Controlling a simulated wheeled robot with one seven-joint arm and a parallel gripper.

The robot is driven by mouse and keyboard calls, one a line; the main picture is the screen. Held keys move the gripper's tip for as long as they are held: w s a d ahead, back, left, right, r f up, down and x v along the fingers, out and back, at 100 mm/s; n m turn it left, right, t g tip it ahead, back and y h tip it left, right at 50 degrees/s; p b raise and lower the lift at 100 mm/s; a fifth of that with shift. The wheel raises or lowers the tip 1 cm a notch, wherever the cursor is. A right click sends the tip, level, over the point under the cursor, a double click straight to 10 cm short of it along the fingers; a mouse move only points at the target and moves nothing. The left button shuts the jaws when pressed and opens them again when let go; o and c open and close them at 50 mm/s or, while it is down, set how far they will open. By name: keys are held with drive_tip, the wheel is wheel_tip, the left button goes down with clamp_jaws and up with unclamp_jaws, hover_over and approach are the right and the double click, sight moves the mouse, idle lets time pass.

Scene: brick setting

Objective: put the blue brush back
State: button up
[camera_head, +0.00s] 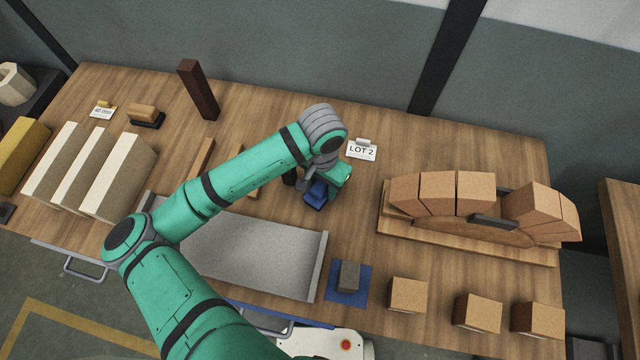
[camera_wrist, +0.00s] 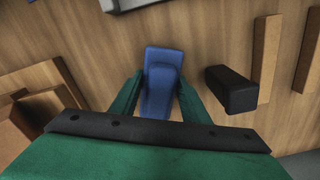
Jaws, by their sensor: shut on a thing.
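The blue brush (camera_head: 316,196) is under my gripper (camera_head: 322,187) near the middle of the table, behind the grey tray's right part. In the wrist view the blue brush (camera_wrist: 162,72) lies between the two green fingers (camera_wrist: 158,92), which are closed on its sides. Its underside is hidden, and I cannot tell whether it touches the wood. A small black block (camera_wrist: 232,90) stands just beside it, apart from the fingers; it shows partly behind my wrist in the head view (camera_head: 290,177).
A grey tray (camera_head: 250,255) lies in front. A grey block (camera_head: 348,276) stands on a blue mat (camera_head: 362,295). A brick arch (camera_head: 470,195) is at right, with loose bricks (camera_head: 408,294) before it. A LOT 2 card (camera_head: 361,150) and dark post (camera_head: 198,90) stand behind. Wood strips (camera_head: 201,156) lie left.

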drive_tip(key=o, duration=1.1)
drive_tip(key=shift+o, duration=0.4)
drive_tip(key=shift+w, duration=0.15)
drive_tip(key=shift+d, duration=0.15)
drive_tip(key=shift+r, duration=0.3)
wheel_tip(320, 180, up, 12)
drive_tip(key=shift+f, duration=0.15)
